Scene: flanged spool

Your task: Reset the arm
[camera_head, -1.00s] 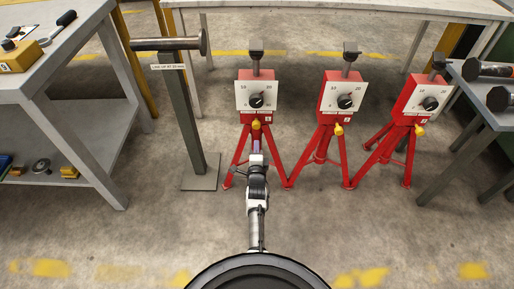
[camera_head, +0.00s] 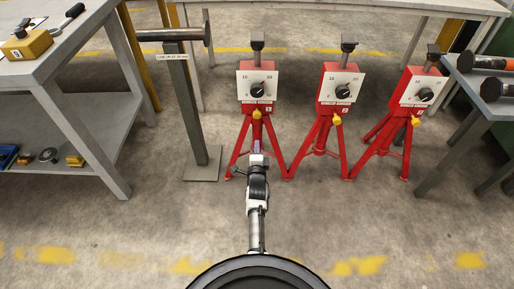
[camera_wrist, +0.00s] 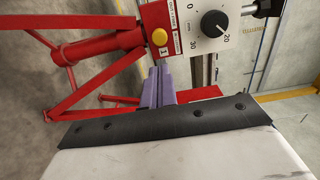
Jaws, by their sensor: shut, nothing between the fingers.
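My arm reaches forward from the bottom middle of the head view, low and in front of the left red stand. My gripper (camera_head: 257,147) is at its end, small there. In the wrist view the purple fingers of my gripper (camera_wrist: 157,87) are together and empty. They point toward the left red stand (camera_head: 257,88), which has a white dial plate and a yellow knob. That stand (camera_wrist: 110,45) also shows sideways in the wrist view. I cannot tell whether the fingertips touch it; no contact is visible.
Two more red stands (camera_head: 341,90) (camera_head: 407,95) stand to the right. A grey post (camera_head: 183,110) with a horizontal spool (camera_head: 178,35) on top is at left. Grey tables stand at left (camera_head: 75,57) and right (camera_head: 480,95). Bare floor lies around my arm.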

